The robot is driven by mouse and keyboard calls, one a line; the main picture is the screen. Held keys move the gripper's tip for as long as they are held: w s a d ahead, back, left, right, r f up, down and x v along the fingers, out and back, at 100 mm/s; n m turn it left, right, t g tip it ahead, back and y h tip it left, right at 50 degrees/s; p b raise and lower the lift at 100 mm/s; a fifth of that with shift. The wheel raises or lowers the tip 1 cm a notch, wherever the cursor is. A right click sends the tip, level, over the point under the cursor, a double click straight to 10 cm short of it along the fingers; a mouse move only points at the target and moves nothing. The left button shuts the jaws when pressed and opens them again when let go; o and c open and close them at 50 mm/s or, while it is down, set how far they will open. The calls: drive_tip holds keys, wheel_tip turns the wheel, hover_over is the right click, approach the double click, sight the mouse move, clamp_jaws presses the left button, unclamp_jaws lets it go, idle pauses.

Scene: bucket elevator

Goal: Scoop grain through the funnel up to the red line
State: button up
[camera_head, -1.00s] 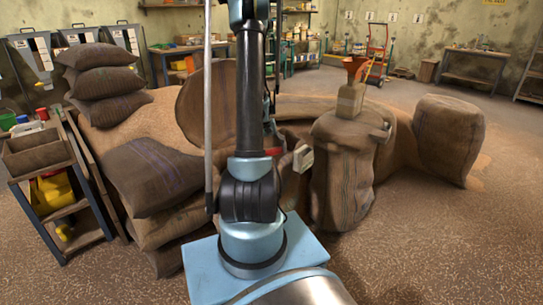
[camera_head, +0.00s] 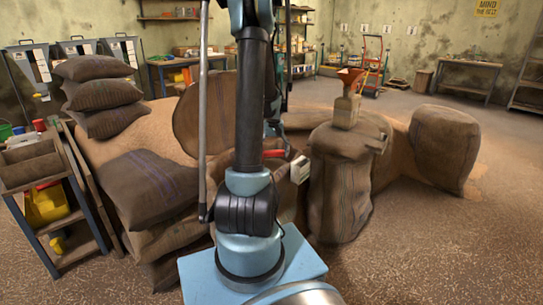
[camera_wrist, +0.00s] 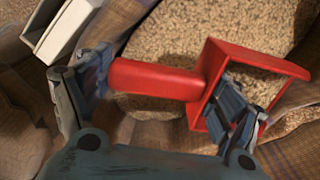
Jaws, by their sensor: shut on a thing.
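A red scoop (camera_wrist: 155,80) lies between the fingers of my gripper (camera_wrist: 165,86) in the wrist view. My gripper is shut on it, one finger by the handle's end and the other against the scoop's box-shaped body. Grain (camera_wrist: 195,35) fills an open sack below; I cannot tell whether the scoop touches it. In the head view part of the red scoop (camera_head: 275,153) shows beside my arm, which hides most of my gripper. An orange-red funnel (camera_head: 350,75) sits on a tan jar (camera_head: 345,111) on an upright sack (camera_head: 340,195). I cannot make out a red line.
A small white box-like thing (camera_head: 300,169) is at the open sack's edge, also in the wrist view (camera_wrist: 62,32). Stacked sacks (camera_head: 98,95) and a wooden cart (camera_head: 40,165) stand left. Another sack (camera_head: 443,147) stands right. The front right floor is clear.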

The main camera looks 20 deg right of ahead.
drive_tip(key=shift+s+d+r+y, duration=0.1)
drive_tip(key=shift+s+d+y, duration=0.35)
drive_tip(key=shift+d, duration=0.3)
drive_tip(key=shift+t+y, duration=0.25)
drive_tip(key=shift+t, duration=0.05)
drive_tip(key=shift+s+d+r, duration=0.1)
drive_tip(key=shift+d+r, duration=0.1)
drive_tip(key=shift+r, duration=0.85)
drive_tip(key=shift+s+d+r, duration=0.1)
drive_tip(key=shift+d+r, duration=0.1)
drive_tip(key=shift+r, duration=0.8)
drive_tip(key=shift+w+r, duration=0.1)
drive_tip(key=shift+r, duration=0.05)
